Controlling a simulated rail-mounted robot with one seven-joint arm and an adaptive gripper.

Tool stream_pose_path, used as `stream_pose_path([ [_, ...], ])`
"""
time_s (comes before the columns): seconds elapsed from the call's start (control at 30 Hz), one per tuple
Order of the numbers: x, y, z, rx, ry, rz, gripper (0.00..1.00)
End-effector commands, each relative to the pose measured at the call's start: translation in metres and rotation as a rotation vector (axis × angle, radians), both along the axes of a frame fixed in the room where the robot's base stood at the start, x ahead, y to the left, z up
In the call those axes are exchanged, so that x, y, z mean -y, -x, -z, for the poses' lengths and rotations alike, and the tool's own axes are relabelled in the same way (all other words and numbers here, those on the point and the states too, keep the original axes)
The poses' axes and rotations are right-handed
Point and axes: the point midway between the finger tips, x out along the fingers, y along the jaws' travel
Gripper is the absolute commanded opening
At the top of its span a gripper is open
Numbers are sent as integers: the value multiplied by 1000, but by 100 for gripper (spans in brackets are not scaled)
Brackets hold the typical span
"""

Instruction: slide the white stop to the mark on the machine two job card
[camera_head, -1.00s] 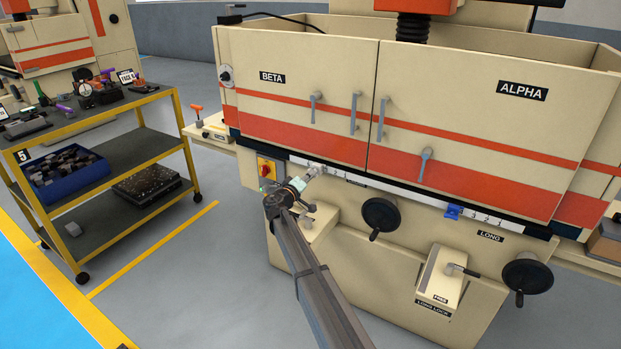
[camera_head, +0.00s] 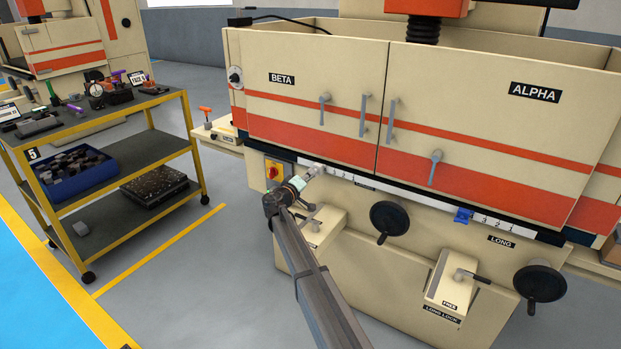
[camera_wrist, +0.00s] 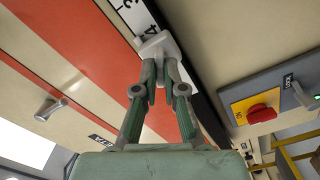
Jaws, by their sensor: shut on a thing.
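The white stop (camera_wrist: 158,44) sits on the numbered scale rail (camera_wrist: 130,14) in the wrist view, beside the figure 4. My gripper (camera_wrist: 160,66) is shut on the stop, with its fingertips at the stop's lower end. In the head view my gripper (camera_head: 312,174) is at the left end of the white scale strip (camera_head: 400,192), below the BETA door; the stop is small and mostly covered there. A blue stop (camera_head: 463,215) sits farther right on the same strip, beside figures 3, 2, 1. I cannot make out the machine two job card.
Two handwheels (camera_head: 390,218) and the LONG LOCK lever box (camera_head: 452,282) stick out below the strip. A red knob on a yellow plate (camera_head: 273,170) is left of my gripper. A loaded yellow cart (camera_head: 195,145) stands at the left, with clear floor between.

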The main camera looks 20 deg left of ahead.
Motion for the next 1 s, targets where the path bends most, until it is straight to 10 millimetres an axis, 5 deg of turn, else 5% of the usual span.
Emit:
stream_pose_path([
  [0.03, -1, -1, 1, 0, 0, 0, 0],
  [0.1, -1, -1, 0, 0, 0, 0, 27],
  [0.17, -1, -1, 0, 0, 0, 0, 36],
  [0.57, -1, 4, 1, 0, 0, -1, 36],
  [1.0, -6, 42, 2, 0, -1, -1, 36],
])
